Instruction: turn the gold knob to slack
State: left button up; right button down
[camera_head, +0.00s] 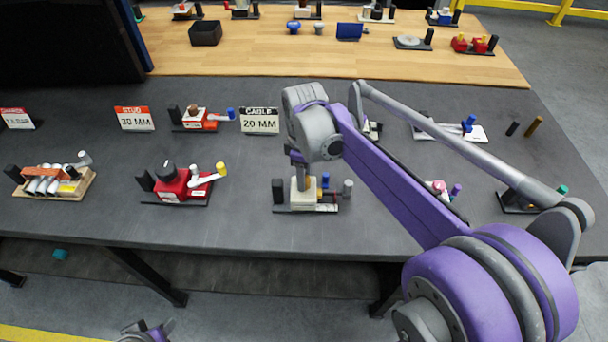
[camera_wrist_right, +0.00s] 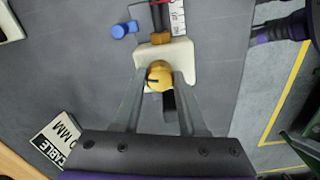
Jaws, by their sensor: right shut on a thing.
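The gold knob (camera_wrist_right: 159,76) stands on a cream block (camera_wrist_right: 181,53) and shows between the two grey fingers of my right gripper (camera_wrist_right: 158,88) in the right wrist view. The fingers are shut on it. A dark line marks the knob's left side in that view. In the head view my right gripper (camera_head: 301,170) points straight down onto the cream-based valve unit (camera_head: 300,197), and hides the knob. Any lettering by the knob is too small to read. A part of my left arm shows at the bottom edge of the head view; its fingers cannot be made out.
A blue cylinder (camera_wrist_right: 123,29) stands beside the cream block. A red valve unit (camera_head: 180,185) is to the left on the dark table (camera_head: 240,228). The "CABLE 20 MM" sign (camera_head: 260,121) stands behind. Bare table lies between the units.

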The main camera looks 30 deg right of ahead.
jog(key=shift+c, duration=2.2)
grip_release()
notch_tip(320, 180, up, 11)
jog(key=shift+p, duration=0.4)
jog(key=shift+f, duration=0.1)
jog(key=s+a+f+m+t, duration=0.1)
jog(key=s+a+f+m, duration=0.1)
jog(key=s+f, duration=0.3)
jog(key=s+a+f+m+t, duration=0.2)
jog(key=s+f+m, duration=0.2)
jog(key=s+f, duration=0.1)
jog(key=s+a+f+m+t, duration=0.2)
jog(key=s+f+m, duration=0.1)
jog(key=s+f, duration=0.2)
jog(key=shift+s+a+f, duration=0.25)
jog(key=shift+s+a, duration=0.05)
jog(key=shift+a, duration=0.1)
